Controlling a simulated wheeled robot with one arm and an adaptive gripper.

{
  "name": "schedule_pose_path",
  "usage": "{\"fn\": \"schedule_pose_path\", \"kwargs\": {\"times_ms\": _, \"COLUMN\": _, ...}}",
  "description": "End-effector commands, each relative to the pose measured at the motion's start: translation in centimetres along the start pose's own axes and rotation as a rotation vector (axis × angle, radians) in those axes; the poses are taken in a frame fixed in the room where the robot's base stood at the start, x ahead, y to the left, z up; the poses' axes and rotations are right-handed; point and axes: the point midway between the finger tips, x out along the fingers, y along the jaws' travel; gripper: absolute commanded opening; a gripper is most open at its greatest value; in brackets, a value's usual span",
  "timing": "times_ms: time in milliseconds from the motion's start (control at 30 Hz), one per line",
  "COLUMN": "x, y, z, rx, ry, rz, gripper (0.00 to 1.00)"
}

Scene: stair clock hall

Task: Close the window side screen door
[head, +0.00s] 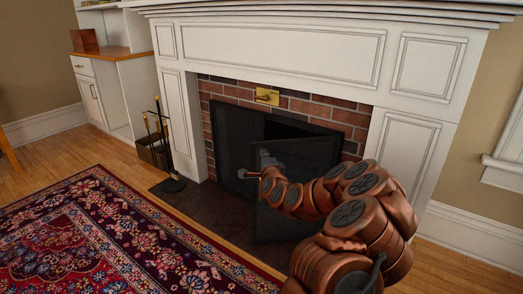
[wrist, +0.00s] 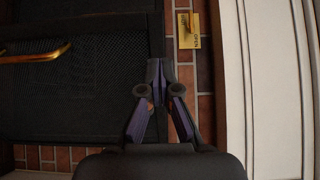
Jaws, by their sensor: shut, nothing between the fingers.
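The fireplace screen has two dark mesh doors. The left door (head: 228,137) looks flush with the opening. The right door (head: 308,158), on the window side, stands ajar, swung out toward the room, with a dark gap above and behind it. My gripper (head: 252,174) is near the free edge of the right door; I cannot tell whether it touches. In the wrist view my gripper (wrist: 157,70) is shut and empty. Beside it there is a dark mesh panel (wrist: 100,85) with a brass handle (wrist: 35,55); which door this is I cannot tell. My arm hides part of the right door.
A brass plate (head: 267,96) is on the brick surround, also in the wrist view (wrist: 187,29). A white mantel (head: 270,50) frames it. Fire tools (head: 165,150) stand left of the dark hearth (head: 205,205). A patterned rug (head: 110,235) lies in front. A window sill (head: 502,165) is at right.

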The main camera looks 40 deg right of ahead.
Motion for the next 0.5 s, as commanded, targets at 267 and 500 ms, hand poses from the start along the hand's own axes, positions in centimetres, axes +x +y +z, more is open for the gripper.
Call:
{"fn": "schedule_pose_path", "kwargs": {"times_ms": 267, "x": 2.6, "y": 0.2, "z": 0.1, "rx": -0.003, "ry": -0.001, "rz": -0.001, "gripper": 0.0}}
{"fn": "schedule_pose_path", "kwargs": {"times_ms": 500, "x": 4.7, "y": 0.1, "z": 0.0, "rx": -0.002, "ry": 0.001, "rz": -0.003, "gripper": 0.0}}
